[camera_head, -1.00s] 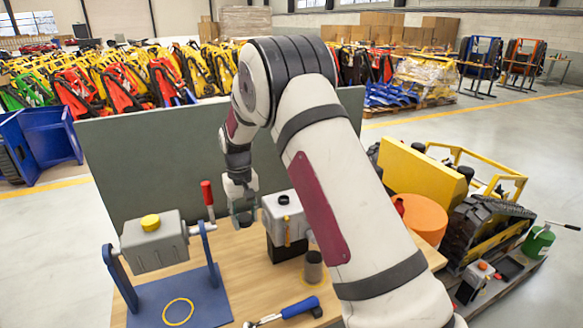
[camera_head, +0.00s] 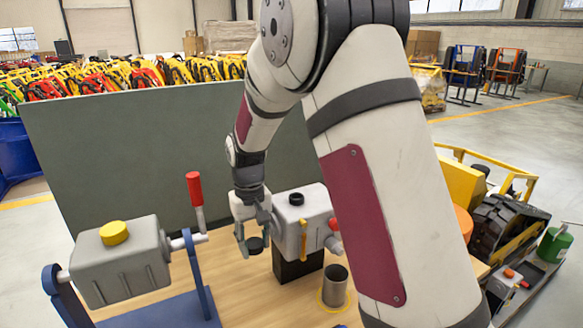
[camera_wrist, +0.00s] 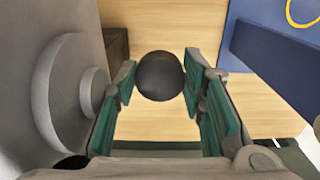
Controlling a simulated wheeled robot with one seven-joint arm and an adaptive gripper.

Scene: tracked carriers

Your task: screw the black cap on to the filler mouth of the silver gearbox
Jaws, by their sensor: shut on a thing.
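My gripper (camera_head: 252,238) is shut on the black cap (camera_head: 257,245), just left of the silver gearbox (camera_head: 309,210). In the wrist view the round cap (camera_wrist: 160,76) sits between the tips of the green-padded fingers (camera_wrist: 158,82). A grey housing with a round stepped flange (camera_wrist: 75,95), which looks like the silver gearbox's side, fills the left of that view. The gearbox stands on a black block (camera_head: 297,267). A dark round fitting (camera_head: 296,198) on its top looks like the filler mouth. The cap is apart from it and lower.
A second grey gearbox (camera_head: 125,262) with a yellow cap (camera_head: 114,232) hangs in a blue stand (camera_head: 203,283) at left. A red-handled lever (camera_head: 195,190) rises beside it. A green panel (camera_head: 110,165) stands behind.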

